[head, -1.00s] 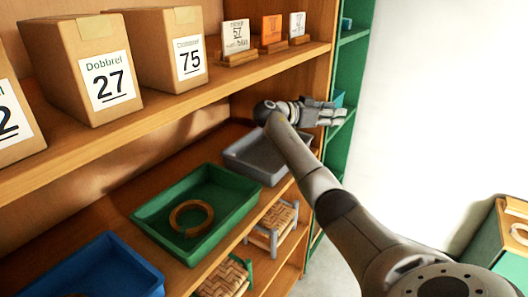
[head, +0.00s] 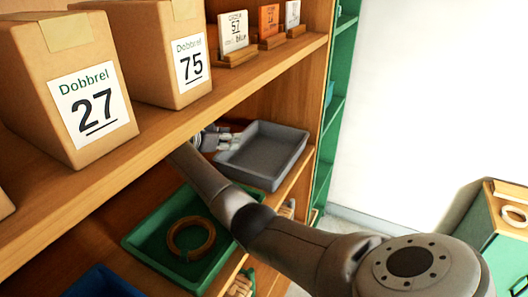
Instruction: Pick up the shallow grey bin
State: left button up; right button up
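The shallow grey bin (head: 262,155) is a rectangular tray on the lower shelf, near the shelf's right end. It looks empty and sits flat. My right arm reaches in from the lower right, and its gripper (head: 228,140) is at the bin's left side, close to the rim. The fingers are small and partly hidden, so I cannot tell whether they touch the bin or how far apart they are. My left gripper is not in view.
A green bin (head: 140,237) with a wooden ring (head: 191,238) stands left of the grey bin, partly behind my arm. A blue bin (head: 100,285) is at the lower left. The upper shelf (head: 165,125) holds cardboard boxes (head: 75,85) and overhangs the bins.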

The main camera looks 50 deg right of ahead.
jog(key=shift+w+d+f, duration=0.1)
jog(key=shift+d+f, duration=0.1)
jog(key=shift+d, duration=0.1)
jog(key=shift+w+d+f, duration=0.15)
jog(key=shift+w+d, duration=0.05)
jog(key=shift+d, duration=0.25)
jog(key=p+x, duration=0.1)
jog(key=x, duration=0.2)
jog(key=shift+w+d+f, duration=0.15)
jog(key=shift+w+d, duration=0.05)
jog(key=shift+d, duration=0.1)
jog(key=shift+d+f, duration=0.2)
jog(key=shift+d, duration=0.05)
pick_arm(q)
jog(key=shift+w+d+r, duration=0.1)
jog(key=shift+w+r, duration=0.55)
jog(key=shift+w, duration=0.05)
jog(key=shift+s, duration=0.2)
pick_arm(e)
grip_shut()
jog(key=shift+r, duration=0.1)
